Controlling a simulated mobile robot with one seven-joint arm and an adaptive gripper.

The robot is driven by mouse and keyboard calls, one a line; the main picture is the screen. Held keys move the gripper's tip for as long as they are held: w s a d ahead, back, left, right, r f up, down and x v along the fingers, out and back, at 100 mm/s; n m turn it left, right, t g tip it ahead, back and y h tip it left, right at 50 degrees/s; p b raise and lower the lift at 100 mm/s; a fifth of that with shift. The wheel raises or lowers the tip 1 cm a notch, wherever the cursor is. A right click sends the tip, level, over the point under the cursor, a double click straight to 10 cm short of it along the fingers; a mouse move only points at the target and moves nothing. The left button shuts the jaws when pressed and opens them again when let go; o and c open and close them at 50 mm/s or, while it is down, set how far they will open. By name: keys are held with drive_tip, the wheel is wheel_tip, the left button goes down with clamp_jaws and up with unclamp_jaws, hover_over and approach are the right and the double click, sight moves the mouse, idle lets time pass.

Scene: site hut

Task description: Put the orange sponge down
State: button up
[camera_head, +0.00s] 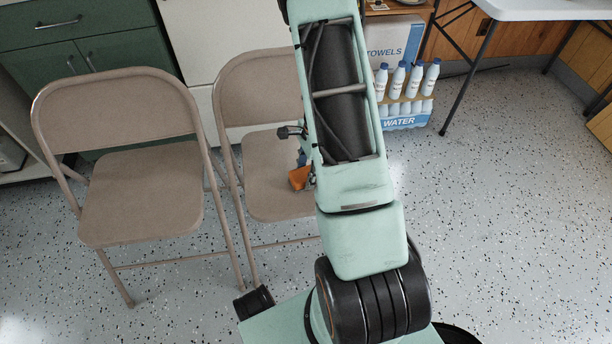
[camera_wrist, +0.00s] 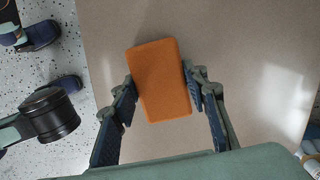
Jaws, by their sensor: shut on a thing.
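The orange sponge (camera_wrist: 160,82) is a rectangular block between the two fingers of my gripper (camera_wrist: 162,92) in the wrist view. The fingers press on its left and right sides. In the head view a part of the orange sponge (camera_head: 299,177) shows beside my arm, in front of the seat of the right folding chair (camera_head: 262,190). My gripper (camera_head: 304,172) is mostly hidden there behind my arm. In the wrist view the beige chair seat (camera_wrist: 240,40) lies below the sponge. I cannot tell whether the sponge touches the seat.
A second beige folding chair (camera_head: 140,205) stands to the left. A pack of water bottles (camera_head: 405,105) and a towels box (camera_head: 397,40) stand at the back, near a white table (camera_head: 545,8). Green drawers (camera_head: 70,30) are at the back left. The speckled floor (camera_head: 500,220) at right is clear.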

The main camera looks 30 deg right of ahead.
drive_tip(key=o, duration=1)
drive_tip(key=shift+f, duration=0.25)
drive_tip(key=shift+f, duration=0.25)
drive_tip(key=r+p, duration=0.1)
drive_tip(key=r, duration=0.2)
drive_tip(key=d+r+p, duration=0.1)
drive_tip(key=r, duration=0.3)
drive_tip(key=d+r+p, duration=0.1)
drive_tip(key=r+p, duration=0.1)
drive_tip(key=r, duration=0.1)
drive_tip(key=shift+s+r, duration=0.35)
drive_tip(key=shift+r, duration=0.05)
